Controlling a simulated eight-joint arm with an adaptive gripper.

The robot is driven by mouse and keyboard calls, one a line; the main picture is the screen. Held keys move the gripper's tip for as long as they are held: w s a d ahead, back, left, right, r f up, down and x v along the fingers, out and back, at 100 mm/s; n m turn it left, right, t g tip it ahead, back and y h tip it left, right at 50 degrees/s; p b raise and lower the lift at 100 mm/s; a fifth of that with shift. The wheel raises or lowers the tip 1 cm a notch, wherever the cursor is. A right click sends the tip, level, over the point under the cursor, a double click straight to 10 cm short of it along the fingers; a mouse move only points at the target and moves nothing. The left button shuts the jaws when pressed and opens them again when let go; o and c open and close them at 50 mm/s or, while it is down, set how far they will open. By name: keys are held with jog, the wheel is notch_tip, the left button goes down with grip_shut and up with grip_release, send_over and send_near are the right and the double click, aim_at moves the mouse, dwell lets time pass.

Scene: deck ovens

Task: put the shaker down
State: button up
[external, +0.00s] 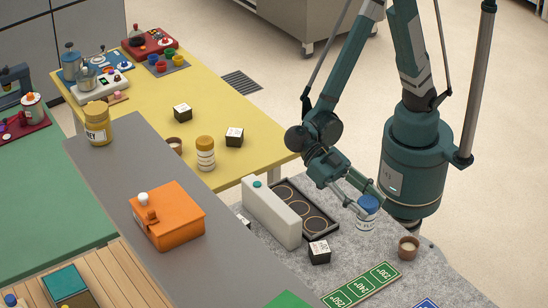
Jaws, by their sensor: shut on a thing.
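The shaker (365,221) is a small white container with a blue lid and dark lettering on its side. It looks upright over the right part of the grey speckled worktop (345,252). My gripper (368,203) comes in from the upper left and is shut on the shaker near its lid. Part of the lid is hidden by the fingers. I cannot tell whether the shaker's base touches the worktop or hangs slightly above it.
A black tray with three rings (334,236) lies left of the shaker, beside a long white box (271,217). A black-and-white cube (319,252) stands in front. A small brown cup (408,248) is at right. Green number plates (362,285) lie nearer the front.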

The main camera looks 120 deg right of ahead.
aim_at(368, 232)
dwell(0.4)
jog(key=shift+f+b, duration=0.8)
jog(key=shift+f, duration=2.3)
jog(key=shift+f, duration=0.1)
jog(key=shift+f+b, duration=0.55)
jog(key=shift+f, duration=1.2)
jog(key=shift+f, duration=0.1)
jog(key=o, duration=1)
